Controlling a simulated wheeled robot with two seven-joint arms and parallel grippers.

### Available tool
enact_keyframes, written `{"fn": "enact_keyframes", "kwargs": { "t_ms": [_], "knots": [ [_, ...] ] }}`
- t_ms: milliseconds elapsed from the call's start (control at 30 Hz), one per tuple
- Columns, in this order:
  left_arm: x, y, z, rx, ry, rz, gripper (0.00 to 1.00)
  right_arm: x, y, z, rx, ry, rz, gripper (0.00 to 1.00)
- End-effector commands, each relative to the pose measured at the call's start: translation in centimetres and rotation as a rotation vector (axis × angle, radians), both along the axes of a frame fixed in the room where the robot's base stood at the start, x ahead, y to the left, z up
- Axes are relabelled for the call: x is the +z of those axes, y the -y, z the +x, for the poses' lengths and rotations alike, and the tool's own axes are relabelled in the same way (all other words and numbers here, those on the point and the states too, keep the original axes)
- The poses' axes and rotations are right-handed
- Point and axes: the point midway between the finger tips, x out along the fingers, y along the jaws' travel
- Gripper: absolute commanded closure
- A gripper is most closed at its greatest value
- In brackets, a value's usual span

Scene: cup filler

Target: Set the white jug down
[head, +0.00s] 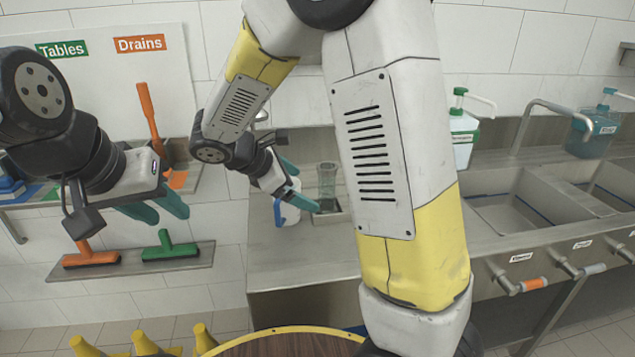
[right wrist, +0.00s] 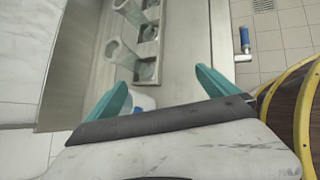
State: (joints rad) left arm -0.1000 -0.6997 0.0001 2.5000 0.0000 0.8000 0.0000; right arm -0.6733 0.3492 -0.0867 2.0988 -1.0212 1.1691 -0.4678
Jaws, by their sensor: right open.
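The white jug (head: 287,213) stands on the steel counter, partly covered by my right gripper in the head view. A small part of the jug (right wrist: 143,101) also shows in the right wrist view, beside the left finger and mostly hidden by the gripper body. My right gripper (head: 308,190) is open at the jug. Its fingers (right wrist: 163,77) are wide apart, and whether either touches the jug cannot be told. My left gripper (head: 170,217) hangs in front of the wall at the left, its fingers apart with nothing between them.
Sinks (head: 510,210), a green-topped pump bottle (head: 462,135) and a teal one (head: 590,130) are to the right. A squeegee rack (head: 130,270) is at the left. A round yellow-rimmed table (head: 285,343) is in front.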

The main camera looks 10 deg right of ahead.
Motion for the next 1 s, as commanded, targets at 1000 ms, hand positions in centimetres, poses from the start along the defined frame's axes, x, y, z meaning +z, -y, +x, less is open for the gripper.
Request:
{"fn": "enact_keyframes", "kwargs": {
  "t_ms": [1000],
  "knots": [
    [0.0, 0.0, 0.0, 0.0, 0.0, 0.0, 0.64, 9.7, 5.1, -18.5, -1.323, 0.519, 1.426, 0.02]
  ]
}}
